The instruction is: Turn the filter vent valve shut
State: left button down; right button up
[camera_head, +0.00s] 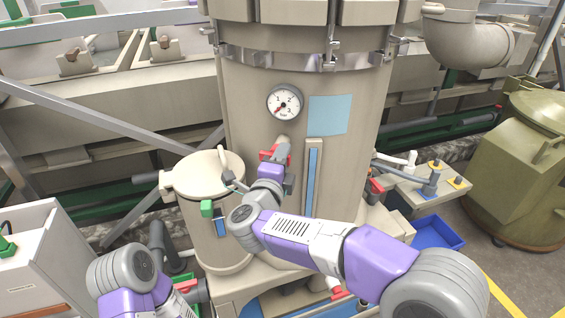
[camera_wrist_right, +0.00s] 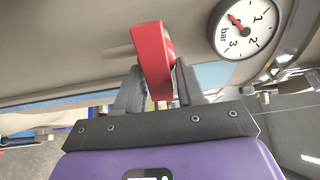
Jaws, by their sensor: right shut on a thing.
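The filter is a tall beige cylinder (camera_head: 250,90) with a round pressure gauge (camera_head: 285,102) on its front. The red handle of the vent valve (camera_head: 268,155) sits below the gauge on a short grey stub. My right gripper (camera_head: 277,165) reaches up to it and partly hides it. In the right wrist view, the red handle (camera_wrist_right: 152,58) stands between the two fingers of my right gripper (camera_wrist_right: 158,88), which is shut on it. The gauge (camera_wrist_right: 243,28) is to its right there. My left arm shows at the lower left, but its gripper does not.
A smaller lidded beige vessel (camera_head: 203,175) with a green knob stands just left of my right forearm. A clear vertical tube with a blue strip (camera_head: 313,180) runs close to the right. Another red handle (camera_head: 375,187) and an olive drum (camera_head: 525,165) are farther right.

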dwell(0.3)
jog(key=o, duration=0.8)
jog(key=p+v, duration=0.1)
jog(key=v, duration=0.6)
jog(key=shift+s, duration=0.25)
jog(key=shift+a, duration=0.1)
